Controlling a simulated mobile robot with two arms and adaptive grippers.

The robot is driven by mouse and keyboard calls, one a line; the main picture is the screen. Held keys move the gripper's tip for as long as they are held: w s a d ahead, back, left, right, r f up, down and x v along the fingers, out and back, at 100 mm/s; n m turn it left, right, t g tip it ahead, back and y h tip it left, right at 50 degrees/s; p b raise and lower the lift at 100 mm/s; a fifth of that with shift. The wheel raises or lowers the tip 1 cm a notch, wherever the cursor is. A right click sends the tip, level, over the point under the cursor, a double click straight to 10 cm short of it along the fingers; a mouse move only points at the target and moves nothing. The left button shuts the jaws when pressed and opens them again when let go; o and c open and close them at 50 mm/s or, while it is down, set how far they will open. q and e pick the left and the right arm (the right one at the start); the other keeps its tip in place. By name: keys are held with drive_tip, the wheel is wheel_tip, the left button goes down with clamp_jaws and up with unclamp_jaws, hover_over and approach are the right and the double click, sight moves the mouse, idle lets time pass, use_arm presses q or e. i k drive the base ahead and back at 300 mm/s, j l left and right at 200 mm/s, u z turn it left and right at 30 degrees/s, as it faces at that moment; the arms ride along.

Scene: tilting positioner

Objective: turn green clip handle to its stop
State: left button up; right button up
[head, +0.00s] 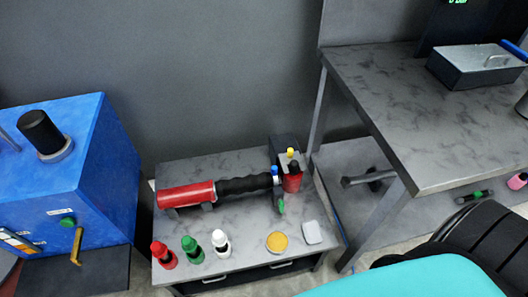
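A red and black cylindrical tool (186,195) lies across the top of a low grey marbled table (235,215). At its right end is a red upright block (291,181) with blue and yellow caps. A small green lever (281,206) hangs down beside this block and looks like the clip handle. Its exact angle and its stop are too small to make out. Neither of my grippers shows in the head view.
Red (163,256), green (192,250) and white (221,243) bottles stand along the low table's front, beside a yellow disc (277,242). A blue cabinet (95,150) stands left. A higher workbench (420,110) stands right. Black and teal shapes fill the lower right.

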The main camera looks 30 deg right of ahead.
sight(282, 207)
drive_tip(key=k+z, duration=0.1)
drive_tip(key=z, duration=0.9)
drive_tip(key=k+j+z, duration=0.2)
drive_tip(key=l, duration=0.1)
